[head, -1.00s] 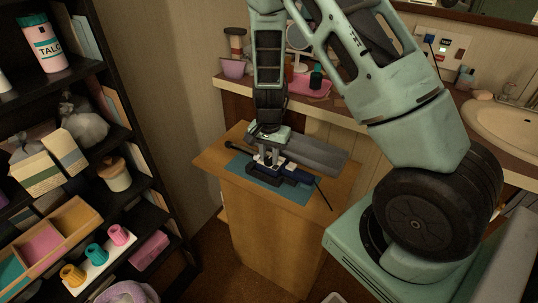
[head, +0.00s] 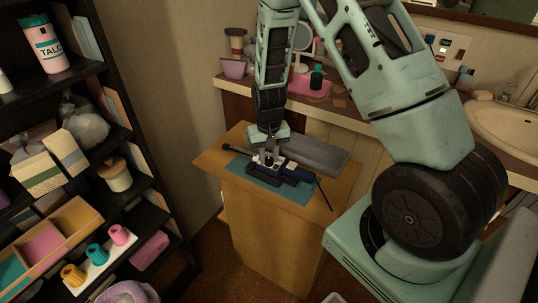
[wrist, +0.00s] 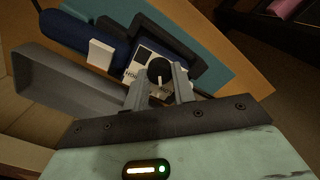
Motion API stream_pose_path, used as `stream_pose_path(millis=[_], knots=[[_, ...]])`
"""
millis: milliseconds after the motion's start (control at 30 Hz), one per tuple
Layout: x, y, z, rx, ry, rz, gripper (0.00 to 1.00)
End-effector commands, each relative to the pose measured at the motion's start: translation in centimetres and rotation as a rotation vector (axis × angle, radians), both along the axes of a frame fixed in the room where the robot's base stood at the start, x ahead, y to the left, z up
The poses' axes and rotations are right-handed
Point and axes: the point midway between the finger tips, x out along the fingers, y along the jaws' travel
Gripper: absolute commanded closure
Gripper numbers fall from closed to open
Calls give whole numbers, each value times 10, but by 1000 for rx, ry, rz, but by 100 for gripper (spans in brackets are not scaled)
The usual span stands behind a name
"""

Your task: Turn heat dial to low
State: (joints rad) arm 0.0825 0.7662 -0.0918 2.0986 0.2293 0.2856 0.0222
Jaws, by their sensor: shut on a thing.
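A curling-iron-like appliance with a dark blue handle (wrist: 85,36) lies on a teal mat (head: 239,170) on the wooden cabinet; its handle also shows in the head view (head: 301,171). The round black heat dial (wrist: 159,68) has a pale pointer mark facing the bottom of the wrist view. My gripper (wrist: 159,78) points down and is shut on the dial, one finger on each side. In the head view, my gripper (head: 268,160) hides the dial.
A white tab (wrist: 99,53) sticks up from the handle. A counter with a pink tray (head: 310,87) is behind; a dark shelf (head: 150,172) stands left.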

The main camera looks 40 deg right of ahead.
Motion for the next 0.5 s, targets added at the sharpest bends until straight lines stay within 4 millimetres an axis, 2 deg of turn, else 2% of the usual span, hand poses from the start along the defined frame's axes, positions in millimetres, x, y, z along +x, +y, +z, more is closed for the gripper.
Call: stream_pose_path(millis=[200,500], knots=[[0,-1,1,0,-1,80,97],[0,0,0,0,-1,112,97]])
